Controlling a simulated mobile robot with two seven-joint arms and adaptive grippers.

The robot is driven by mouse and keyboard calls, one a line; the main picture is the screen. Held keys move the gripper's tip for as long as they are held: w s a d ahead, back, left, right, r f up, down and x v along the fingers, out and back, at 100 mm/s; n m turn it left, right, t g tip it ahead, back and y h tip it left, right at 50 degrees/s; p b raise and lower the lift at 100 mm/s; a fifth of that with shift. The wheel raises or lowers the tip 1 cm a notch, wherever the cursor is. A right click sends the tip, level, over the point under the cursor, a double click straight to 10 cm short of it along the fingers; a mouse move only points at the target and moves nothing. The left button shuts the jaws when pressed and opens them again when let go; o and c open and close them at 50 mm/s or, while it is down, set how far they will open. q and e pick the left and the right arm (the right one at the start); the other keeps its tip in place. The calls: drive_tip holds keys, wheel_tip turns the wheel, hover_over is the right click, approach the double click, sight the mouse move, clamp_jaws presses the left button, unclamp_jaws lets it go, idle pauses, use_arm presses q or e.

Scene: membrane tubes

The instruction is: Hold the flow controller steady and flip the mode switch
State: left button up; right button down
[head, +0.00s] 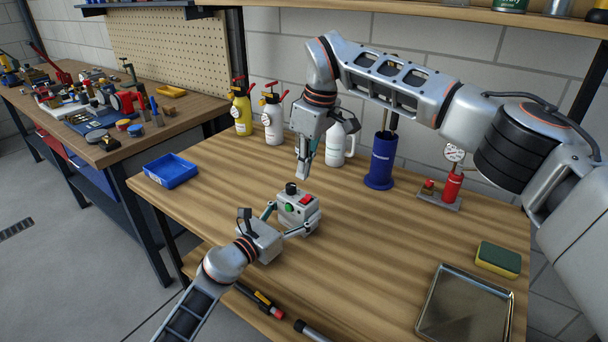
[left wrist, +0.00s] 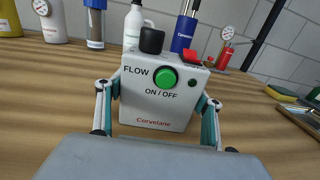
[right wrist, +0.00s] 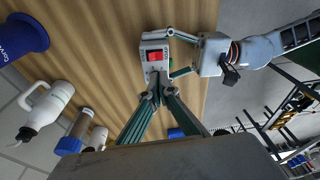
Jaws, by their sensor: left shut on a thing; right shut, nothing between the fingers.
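The flow controller (head: 298,218) is a pale grey box standing upright on the wooden bench. It has a black knob (left wrist: 152,40) and a red rocker switch (head: 306,199) on top. A green button (left wrist: 165,77) is on its front. My left gripper (left wrist: 160,108) is shut on it, one finger on each side. My right gripper (head: 303,177) points down above and behind the box in the head view. It is shut and empty. In the right wrist view its fingertips (right wrist: 156,92) appear beside the red switch (right wrist: 155,56); contact cannot be told.
A yellow bottle (head: 241,108), white bottles and a blue cylinder (head: 381,160) stand along the back. A blue tray (head: 170,171) is at the left. A metal tray (head: 465,305) and a sponge (head: 498,259) lie at the right.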

drive_tip(key=s+a+n+g+y, duration=0.2)
drive_tip(key=s+a+n+y, duration=0.55)
drive_tip(key=a, duration=0.35)
wheel_tip(320, 180, up, 9)
drive_tip(key=s+n+t+y, duration=0.1)
drive_tip(key=n+t+y, duration=0.1)
drive_tip(key=y, duration=0.7)
drive_tip(key=w+d+m+t+h, duration=0.1)
drive_tip(key=w+d+m+t, duration=0.3)
drive_tip(key=d+t, duration=0.6)
drive_tip(key=s+d+f+m+h, duration=0.3)
drive_tip(key=s+d+f+h, duration=0.3)
drive_tip(key=f, duration=0.4)
drive_tip(key=d+h, duration=0.1)
drive_tip(key=d, duration=0.1)
drive_tip(key=shift+d+f+t, duration=0.25)
drive_tip(key=shift+d+t, duration=0.1)
drive_tip(key=shift+t, duration=0.05)
